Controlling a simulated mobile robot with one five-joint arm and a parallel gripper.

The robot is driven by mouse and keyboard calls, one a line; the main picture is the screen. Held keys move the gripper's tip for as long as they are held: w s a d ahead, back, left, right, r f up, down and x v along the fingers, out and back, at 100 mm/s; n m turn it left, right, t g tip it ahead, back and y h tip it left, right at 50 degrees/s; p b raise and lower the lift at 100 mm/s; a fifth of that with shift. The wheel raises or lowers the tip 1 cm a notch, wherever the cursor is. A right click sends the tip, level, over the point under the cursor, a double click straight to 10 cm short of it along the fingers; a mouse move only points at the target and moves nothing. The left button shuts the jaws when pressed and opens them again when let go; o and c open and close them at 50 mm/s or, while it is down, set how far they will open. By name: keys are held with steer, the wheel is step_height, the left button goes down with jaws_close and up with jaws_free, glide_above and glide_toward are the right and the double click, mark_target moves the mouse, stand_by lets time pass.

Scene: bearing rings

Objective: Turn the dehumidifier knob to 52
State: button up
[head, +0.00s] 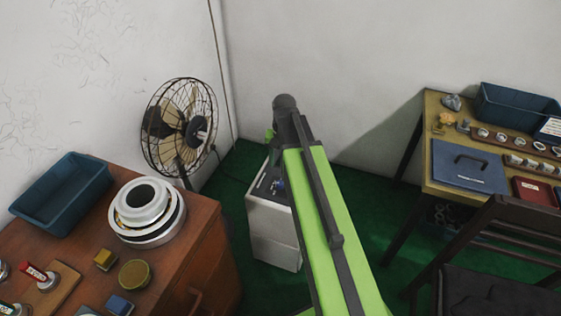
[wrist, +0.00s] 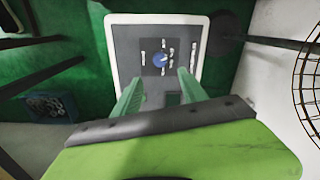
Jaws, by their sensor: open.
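The dehumidifier (head: 272,230) is a white box standing on the green floor in the corner, partly hidden by my arm in the head view. In the wrist view its top panel (wrist: 126,60) is dark with a white rim. The blue knob (wrist: 160,59) sits on a dark square with small white labels around it, too small to read. A light pointer mark shows on the knob, but its setting cannot be read. My gripper (wrist: 158,88) is open above the panel. Its two green fingers are apart, on the near side of the knob, with nothing between them.
A standing fan (head: 182,130) is left of the dehumidifier, behind a wooden cabinet (head: 215,255) with a blue bin (head: 62,196) and bearing rings (head: 147,212). A table (head: 437,165) and a dark chair (head: 490,235) stand at the right. Green floor is clear between.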

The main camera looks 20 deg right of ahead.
step_height(320, 180, up, 6)
steer(key=p, duration=0.4)
steer(key=shift+r, duration=0.2)
steer(key=shift+d, duration=0.1)
steer(key=s+a+r+n+p, duration=0.3)
steer(key=a, duration=0.4)
steer(key=s+a+r+n+p, duration=0.3)
steer(key=s+a+r+p, duration=0.1)
steer(key=a, duration=0.3)
steer(key=shift+s+a+p, duration=0.25)
steer(key=shift+a+p, duration=0.05)
